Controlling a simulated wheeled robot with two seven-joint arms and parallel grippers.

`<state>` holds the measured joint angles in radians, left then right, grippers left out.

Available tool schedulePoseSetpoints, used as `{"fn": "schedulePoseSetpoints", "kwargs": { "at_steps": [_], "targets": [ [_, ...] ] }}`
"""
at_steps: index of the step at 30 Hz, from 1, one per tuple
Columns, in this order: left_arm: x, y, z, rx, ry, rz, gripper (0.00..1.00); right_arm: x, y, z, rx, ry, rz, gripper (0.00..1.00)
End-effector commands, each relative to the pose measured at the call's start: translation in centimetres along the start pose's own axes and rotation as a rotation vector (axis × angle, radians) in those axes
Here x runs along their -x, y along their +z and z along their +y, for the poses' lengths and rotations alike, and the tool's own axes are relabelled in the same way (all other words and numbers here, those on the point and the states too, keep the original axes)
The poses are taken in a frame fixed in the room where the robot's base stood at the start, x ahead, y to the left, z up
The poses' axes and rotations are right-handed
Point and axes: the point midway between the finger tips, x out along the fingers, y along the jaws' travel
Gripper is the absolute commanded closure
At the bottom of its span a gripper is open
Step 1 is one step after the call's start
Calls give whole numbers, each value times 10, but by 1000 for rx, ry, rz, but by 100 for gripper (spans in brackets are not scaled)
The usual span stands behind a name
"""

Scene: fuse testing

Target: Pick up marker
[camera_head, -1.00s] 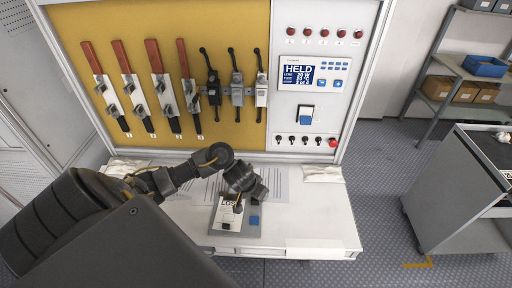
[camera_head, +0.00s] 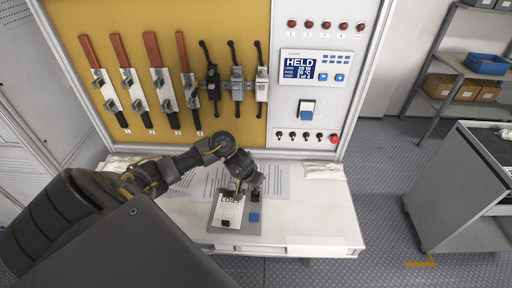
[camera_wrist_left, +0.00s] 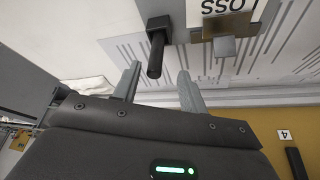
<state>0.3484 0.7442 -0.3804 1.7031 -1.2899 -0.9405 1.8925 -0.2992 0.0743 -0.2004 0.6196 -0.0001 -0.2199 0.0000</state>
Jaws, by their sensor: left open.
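The marker (camera_wrist_left: 157,48) is a short black cylinder, seen close up in the left wrist view with one end in a dark holder. In the head view a small dark upright shape (camera_head: 256,194), which looks like the marker, stands at the upper right of the grey board. My left gripper (camera_wrist_left: 158,80) is open and empty, with its two grey fingers on either side of the marker's free end. I cannot tell whether they touch it. In the head view my left gripper (camera_head: 244,172) hangs above the board, its fingers hard to make out. My right gripper is not in view.
The grey board (camera_head: 243,228) holds a white LOSS card (camera_head: 229,211) and a blue block (camera_head: 254,217). It lies on the white bench (camera_head: 315,215) before the yellow panel (camera_head: 210,45) with red-handled switches.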

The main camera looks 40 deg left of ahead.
Motion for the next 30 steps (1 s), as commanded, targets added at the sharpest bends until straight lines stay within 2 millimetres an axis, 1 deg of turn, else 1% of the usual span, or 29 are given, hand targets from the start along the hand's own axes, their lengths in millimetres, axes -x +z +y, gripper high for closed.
{"fn": "schedulePoseSetpoints", "kwargs": {
  "at_steps": [6, 9, 12, 19, 28, 29, 30],
  "targets": [
    [-33, 0, 8, 1, 0, -3, 57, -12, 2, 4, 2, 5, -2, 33],
    [-45, 0, 7, 0, 1, -2, 57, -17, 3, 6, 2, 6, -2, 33],
    [-50, -1, 7, 0, 1, -1, 57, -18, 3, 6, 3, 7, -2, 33],
    [-50, -1, 7, -1, 1, -1, 57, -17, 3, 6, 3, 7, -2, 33],
    [-50, -1, 7, -1, 0, 0, 97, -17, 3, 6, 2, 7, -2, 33],
    [-50, -1, 7, -1, 0, 0, 100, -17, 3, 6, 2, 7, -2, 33],
    [-50, -1, 7, -1, 0, 0, 100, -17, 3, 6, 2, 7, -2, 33]
  ]
}}
